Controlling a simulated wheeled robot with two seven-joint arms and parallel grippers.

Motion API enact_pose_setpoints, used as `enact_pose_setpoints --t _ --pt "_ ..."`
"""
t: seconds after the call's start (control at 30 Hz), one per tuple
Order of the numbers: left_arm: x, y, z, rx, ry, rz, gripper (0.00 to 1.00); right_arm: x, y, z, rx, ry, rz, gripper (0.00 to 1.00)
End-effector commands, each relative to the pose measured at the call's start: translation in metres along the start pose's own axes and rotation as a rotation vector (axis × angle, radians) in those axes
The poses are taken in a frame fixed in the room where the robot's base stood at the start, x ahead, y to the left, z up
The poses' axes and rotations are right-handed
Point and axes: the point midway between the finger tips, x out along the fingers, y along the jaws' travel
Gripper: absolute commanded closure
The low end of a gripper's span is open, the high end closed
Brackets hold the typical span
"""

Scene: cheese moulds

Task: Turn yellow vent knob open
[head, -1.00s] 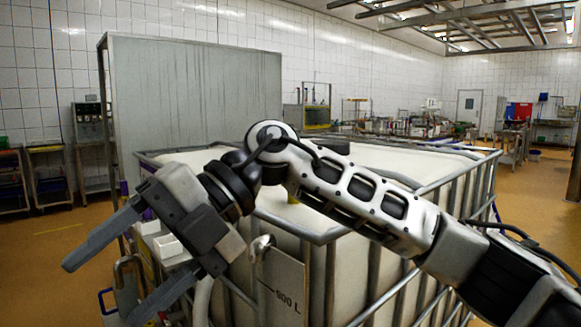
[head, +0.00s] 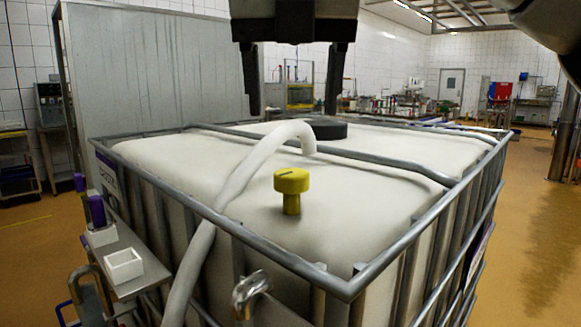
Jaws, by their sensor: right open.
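The yellow vent knob (head: 292,182) stands upright on the white top of the tank near its front edge, with a dark line on its cap. My right gripper (head: 293,108) is in the upper middle of the head view, pointing down. Its two dark fingers are wide apart, with nothing between them. It is above the knob in the picture and not touching it. My left gripper is not in view.
A white hose (head: 238,176) bends over the tank top just left of the knob. A metal cage rail (head: 262,245) rings the tank (head: 400,205). A black lid (head: 326,131) lies behind. A small white box (head: 124,266) sits on a side shelf at left.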

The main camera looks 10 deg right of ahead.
Motion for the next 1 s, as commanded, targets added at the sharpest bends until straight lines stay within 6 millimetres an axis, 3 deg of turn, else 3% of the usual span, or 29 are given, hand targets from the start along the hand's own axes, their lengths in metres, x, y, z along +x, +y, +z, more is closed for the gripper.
enact_pose_setpoints --t 0.2,0.43,0.6,0.9,0.93,1.0 --pt "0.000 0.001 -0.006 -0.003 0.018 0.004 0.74 0.050 0.000 -0.001 -0.001 0.002 0.000 0.35" --pt "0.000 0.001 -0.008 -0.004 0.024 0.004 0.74 0.087 0.000 0.000 0.000 0.002 0.002 0.35" --pt "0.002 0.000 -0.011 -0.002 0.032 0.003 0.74 0.099 0.001 0.000 -0.001 0.001 0.003 0.35" --pt "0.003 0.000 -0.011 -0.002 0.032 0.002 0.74 0.102 0.001 0.000 -0.001 0.001 0.003 0.35" --pt "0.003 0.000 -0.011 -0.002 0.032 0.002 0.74 0.102 0.001 0.000 -0.001 0.001 0.003 0.38" --pt "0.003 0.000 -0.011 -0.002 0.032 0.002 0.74 0.102 0.001 0.000 -0.001 0.001 0.003 0.58"
